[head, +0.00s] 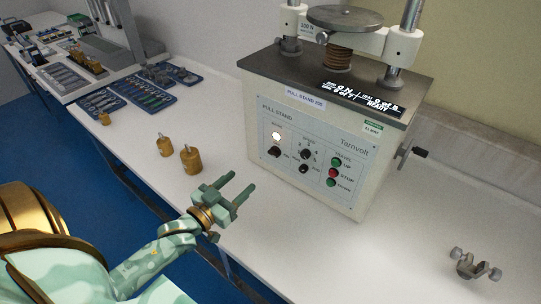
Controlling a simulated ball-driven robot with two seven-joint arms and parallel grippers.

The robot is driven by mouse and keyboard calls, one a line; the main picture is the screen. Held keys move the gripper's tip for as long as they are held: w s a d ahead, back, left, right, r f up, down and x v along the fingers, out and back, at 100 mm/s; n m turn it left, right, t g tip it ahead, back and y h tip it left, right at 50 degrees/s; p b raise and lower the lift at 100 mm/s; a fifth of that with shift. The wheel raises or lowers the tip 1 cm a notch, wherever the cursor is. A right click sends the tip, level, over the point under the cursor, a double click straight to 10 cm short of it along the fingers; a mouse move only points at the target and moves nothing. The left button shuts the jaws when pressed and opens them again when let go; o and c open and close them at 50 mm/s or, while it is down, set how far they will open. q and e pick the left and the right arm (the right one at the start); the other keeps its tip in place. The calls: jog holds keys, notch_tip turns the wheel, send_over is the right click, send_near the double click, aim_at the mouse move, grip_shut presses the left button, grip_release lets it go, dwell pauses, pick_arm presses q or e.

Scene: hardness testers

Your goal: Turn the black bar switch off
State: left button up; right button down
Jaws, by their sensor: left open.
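The pull stand (325,130) is a cream tester with a sloped front panel, standing on the white bench. A small black switch (274,152) sits at the panel's left, just below a lit round lamp (276,136). It looks like the black bar switch, but its exact position is too small to read. My left gripper (243,181) is open and empty, with its two green fingers pointing toward the panel. It is in front of and below the switch, to its left, and apart from it. My right gripper is not in view.
Black knobs (305,154) and green and red buttons (333,173) are on the same panel. Two brass weights (191,160) stand left of my gripper. A metal clamp (474,266) lies at the right. Tool trays (140,95) lie farther back. Bench in front of the stand is clear.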

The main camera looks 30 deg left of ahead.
aim_at(272, 154)
pick_arm(q)
jog(key=w, duration=0.4)
jog(key=w+b, duration=0.1)
jog(key=w, duration=0.3)
jog(key=w+d+b, duration=0.1)
jog(key=w, duration=0.4)
jog(key=shift+w+f, duration=0.1)
jog(key=c, duration=1)
